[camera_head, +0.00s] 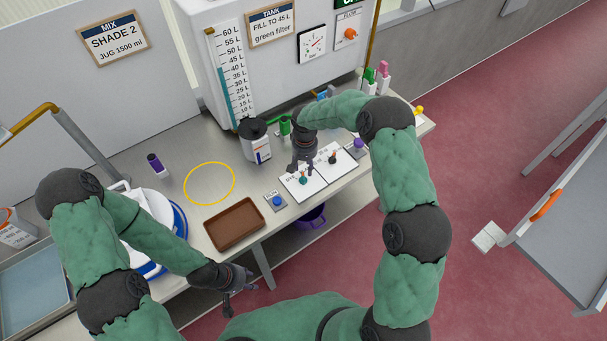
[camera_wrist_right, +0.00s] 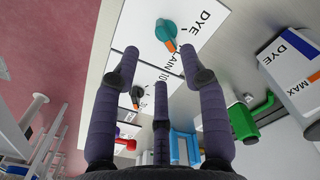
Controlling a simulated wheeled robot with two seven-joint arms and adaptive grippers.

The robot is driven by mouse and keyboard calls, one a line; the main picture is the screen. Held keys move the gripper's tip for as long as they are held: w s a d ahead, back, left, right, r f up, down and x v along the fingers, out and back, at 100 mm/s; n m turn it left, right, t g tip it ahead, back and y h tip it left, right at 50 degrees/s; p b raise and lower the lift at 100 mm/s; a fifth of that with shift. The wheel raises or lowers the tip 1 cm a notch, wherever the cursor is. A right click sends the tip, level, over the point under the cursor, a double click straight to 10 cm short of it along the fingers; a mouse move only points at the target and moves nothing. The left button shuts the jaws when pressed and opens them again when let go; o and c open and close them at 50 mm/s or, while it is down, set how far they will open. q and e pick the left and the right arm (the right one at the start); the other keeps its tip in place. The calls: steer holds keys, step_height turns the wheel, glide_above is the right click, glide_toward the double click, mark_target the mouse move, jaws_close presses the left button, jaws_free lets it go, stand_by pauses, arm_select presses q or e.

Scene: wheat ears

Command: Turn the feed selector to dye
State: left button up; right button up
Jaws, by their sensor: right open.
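The feed selector is a teal knob with an orange pointer (camera_wrist_right: 166,32), on a white plate (camera_wrist_right: 136,48) lettered DYE and PLAIN. In the right wrist view its orange tip points down towards the PLAIN lettering. In the head view the teal knob (camera_head: 303,180) stands on the left plate, close to my right gripper (camera_head: 298,165). My right gripper (camera_wrist_right: 165,65) is open and empty, its fingers pointing at the plate with the knob just beyond their tips. My left gripper (camera_head: 232,292) hangs in front of the bench edge; its finger opening is unclear.
A second, dark knob (camera_head: 333,158) is on the neighbouring plate. A blue button (camera_head: 277,201), brown tray (camera_head: 236,224), yellow ring (camera_head: 209,184) and white dye bottle (camera_head: 256,148) are to the left. Green and purple-capped items stand nearby. The tank (camera_head: 262,70) stands behind.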

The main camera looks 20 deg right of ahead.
mark_target(303, 179)
steer(key=f, duration=0.8)
steer(key=shift+w, duration=0.25)
jaws_close()
